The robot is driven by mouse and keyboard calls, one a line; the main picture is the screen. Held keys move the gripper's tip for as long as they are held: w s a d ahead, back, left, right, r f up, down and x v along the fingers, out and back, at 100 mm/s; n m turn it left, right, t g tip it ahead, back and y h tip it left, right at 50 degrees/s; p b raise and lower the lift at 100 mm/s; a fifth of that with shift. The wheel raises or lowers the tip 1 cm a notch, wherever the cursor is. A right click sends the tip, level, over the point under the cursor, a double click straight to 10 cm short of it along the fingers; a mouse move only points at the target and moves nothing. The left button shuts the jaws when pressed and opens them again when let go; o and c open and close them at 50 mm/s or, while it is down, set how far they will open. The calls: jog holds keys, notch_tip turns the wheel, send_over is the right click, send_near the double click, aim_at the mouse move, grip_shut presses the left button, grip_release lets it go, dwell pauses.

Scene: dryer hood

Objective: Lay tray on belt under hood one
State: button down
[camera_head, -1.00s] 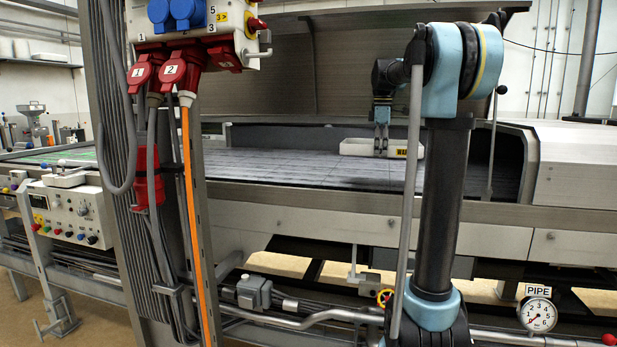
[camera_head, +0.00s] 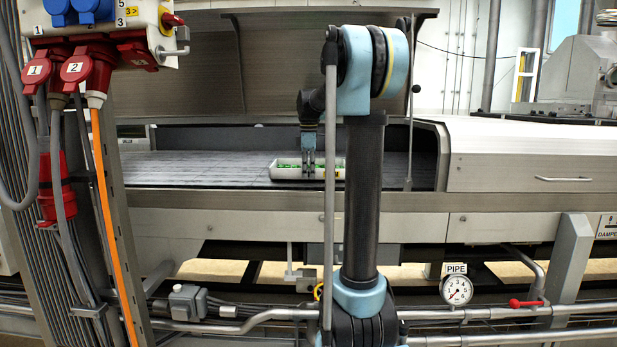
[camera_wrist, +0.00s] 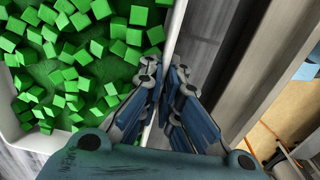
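A white tray (camera_head: 283,173) holding green cubes is over the grey slatted belt (camera_head: 190,172), at or just above its surface; I cannot tell whether it touches. In the wrist view, the tray's rim (camera_wrist: 174,38) passes between the fingers of my gripper (camera_wrist: 166,95), which look closed on that wall. The green cubes (camera_wrist: 90,50) lie loose inside, left of the fingers. In the head view, my gripper (camera_head: 308,168) points down at the tray's near side. A metal hood (camera_head: 285,70) stands open behind and above the belt. No hood number is legible.
The closed housing (camera_head: 540,155) begins right of the tray. A steel rail (camera_head: 230,198) runs along the belt's near side. A post with red sockets (camera_head: 85,70) and cables stands at the left. The belt left of the tray is clear. A pipe gauge (camera_head: 457,290) sits low right.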

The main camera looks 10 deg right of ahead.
jog(key=shift+f, duration=0.3)
jog(key=shift+f, duration=0.1)
jog(key=c, duration=1.8)
grip_release()
notch_tip(320, 180, up, 12)
jog(key=shift+s, duration=0.15)
